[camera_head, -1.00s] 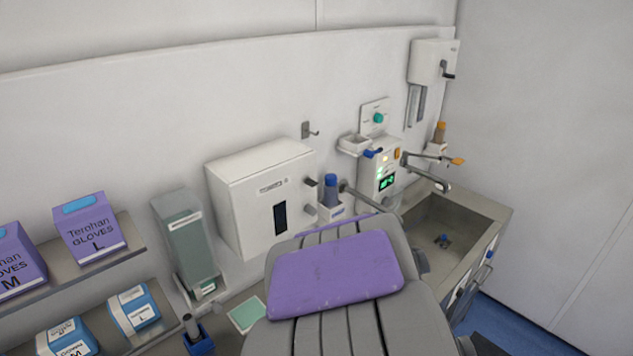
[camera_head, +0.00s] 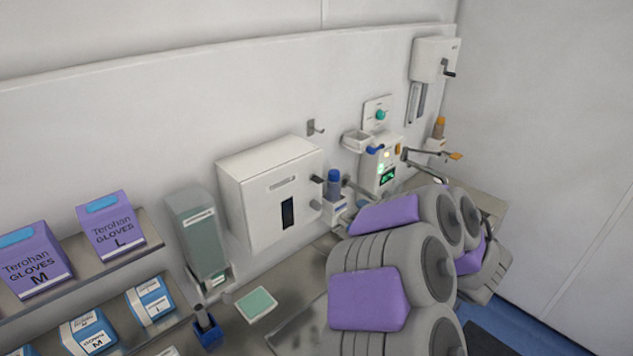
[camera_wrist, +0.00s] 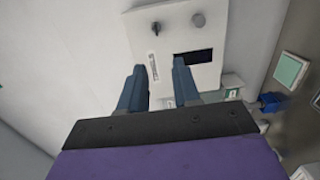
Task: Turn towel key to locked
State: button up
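The towel dispenser (camera_head: 262,200) is a white box on the wall with a dark slot in its front. Two small knobs stick out at its right side in the head view. In the wrist view the dispenser (camera_wrist: 208,76) appears turned, with a dark key-like knob (camera_wrist: 155,28) and a round grey knob (camera_wrist: 198,20) along its upper part. My gripper (camera_wrist: 158,66) has its two blue fingers apart with nothing between them. The fingers point at the dispenser face, below the knobs in the picture. Contact cannot be told. The gripper is hidden behind my arm in the head view.
Blue-capped bottle (camera_head: 334,184) stands right of the dispenser. A clear grey dispenser (camera_head: 197,235) hangs to its left. Shelves with purple glove boxes (camera_head: 112,226) are at left. A green pad (camera_head: 257,303) and blue holder (camera_head: 208,332) lie below. The sink area is mostly covered by my arm.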

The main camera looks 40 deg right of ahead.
jog(key=p, duration=0.1)
send_near(314, 178)
jog(key=a, duration=0.1)
jog(key=shift+y, duration=0.4)
jog(key=w, duration=0.2)
jog(key=w+d, duration=0.1)
jog(key=w, duration=0.1)
jog(key=w+d+f, duration=0.1)
jog(key=w, duration=0.1)
jog(key=shift+w+d, duration=0.2)
jog(key=shift+w, duration=0.1)
jog(key=shift+w+a, duration=0.2)
jog(key=shift+a, duration=0.35)
jog(key=shift+a+r, duration=0.2)
jog(key=shift+a, duration=0.7)
jog(key=shift+w, duration=0.1)
jog(key=shift+c, duration=0.9)
jog(key=shift+d+f, duration=0.15)
jog(key=shift+d, duration=0.95)
grip_shut()
jog(key=shift+a, duration=0.25)
